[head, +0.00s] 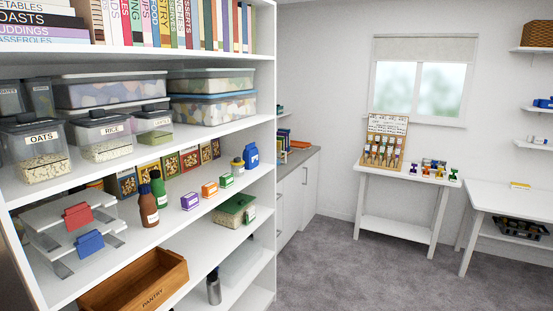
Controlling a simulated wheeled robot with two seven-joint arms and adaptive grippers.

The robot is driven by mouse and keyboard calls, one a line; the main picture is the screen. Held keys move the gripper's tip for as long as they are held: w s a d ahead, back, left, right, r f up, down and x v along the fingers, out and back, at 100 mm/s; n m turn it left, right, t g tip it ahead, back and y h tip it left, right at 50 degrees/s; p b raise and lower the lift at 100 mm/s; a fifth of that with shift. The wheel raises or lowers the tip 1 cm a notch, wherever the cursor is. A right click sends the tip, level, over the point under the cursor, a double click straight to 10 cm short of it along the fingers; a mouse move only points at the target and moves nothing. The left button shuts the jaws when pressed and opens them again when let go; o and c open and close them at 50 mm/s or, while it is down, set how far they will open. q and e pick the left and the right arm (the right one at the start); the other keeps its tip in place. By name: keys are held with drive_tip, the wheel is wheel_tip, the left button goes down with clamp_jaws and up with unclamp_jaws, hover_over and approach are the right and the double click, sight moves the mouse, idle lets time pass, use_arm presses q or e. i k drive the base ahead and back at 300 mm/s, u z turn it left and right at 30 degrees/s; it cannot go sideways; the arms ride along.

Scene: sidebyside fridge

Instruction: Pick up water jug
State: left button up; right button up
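I cannot clearly make out a water jug in the head view. A small blue container with a white label (251,156) stands at the right end of the middle shelf; I cannot tell what it holds. A silvery bottle-like thing with a dark top (214,290) stands low in the shelving, partly hidden by the shelf above. Neither of my grippers is in view.
A white shelf unit (262,110) fills the left, holding books, food tubs, bottles and a wooden pantry crate (150,287). A grey-topped counter (293,165) stands behind it. White tables (395,176) stand at right. Carpet (350,270) in front is clear.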

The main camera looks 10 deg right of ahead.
sight(279, 151)
drive_tip(key=z, duration=0.5)
drive_tip(key=i, duration=0.85)
drive_tip(key=z, duration=0.75)
drive_tip(key=i, duration=1.45)
drive_tip(key=u, duration=0.8)
drive_tip(key=i, duration=1.1)
drive_tip(key=u, duration=0.75)
